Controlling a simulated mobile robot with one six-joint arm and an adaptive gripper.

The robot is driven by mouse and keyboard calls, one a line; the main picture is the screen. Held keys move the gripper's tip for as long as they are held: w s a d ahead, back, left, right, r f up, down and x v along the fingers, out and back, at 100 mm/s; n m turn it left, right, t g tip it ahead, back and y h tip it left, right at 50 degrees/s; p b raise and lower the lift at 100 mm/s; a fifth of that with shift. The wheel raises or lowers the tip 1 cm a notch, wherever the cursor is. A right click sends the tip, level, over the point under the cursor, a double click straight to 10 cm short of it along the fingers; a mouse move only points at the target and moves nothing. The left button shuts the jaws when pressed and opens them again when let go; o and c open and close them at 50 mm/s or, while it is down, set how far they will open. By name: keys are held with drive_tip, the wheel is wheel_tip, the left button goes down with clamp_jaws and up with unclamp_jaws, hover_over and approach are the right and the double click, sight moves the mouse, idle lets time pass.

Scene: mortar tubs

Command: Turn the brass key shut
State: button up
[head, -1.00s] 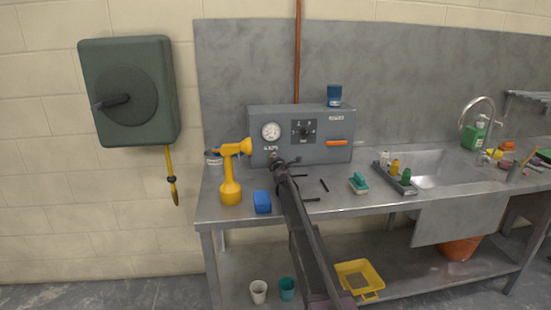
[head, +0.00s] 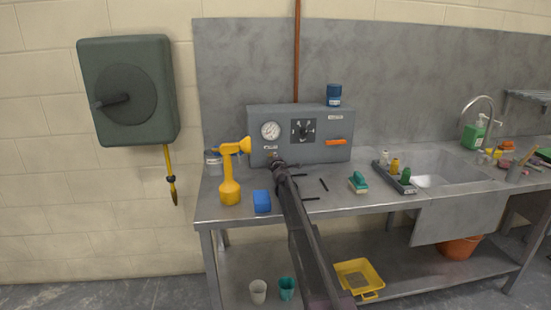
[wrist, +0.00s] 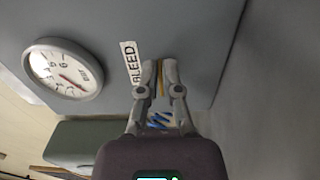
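The brass key (wrist: 160,80) shows in the wrist view as a thin yellow strip between my two fingers, beside the BLEED label on the grey panel box (wrist: 205,45). My gripper (wrist: 161,70) is closed in on it, with a fingertip on each side and almost no gap. In the head view my gripper (head: 277,163) is at the lower left front of the panel box (head: 325,155), below the gauge. My fingers hide most of the key, so its exact angle is hard to tell.
A round gauge (head: 270,131), a black dial (head: 303,130) and an orange handle (head: 336,142) are on the panel. A yellow sprayer-like tool (head: 231,185) and a blue block (head: 262,201) stand close left of my arm. A blue can (head: 334,95) is on top.

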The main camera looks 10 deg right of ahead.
drive_tip(key=o, duration=0.4)
drive_tip(key=shift+c, duration=0.2)
drive_tip(key=s, duration=1.2)
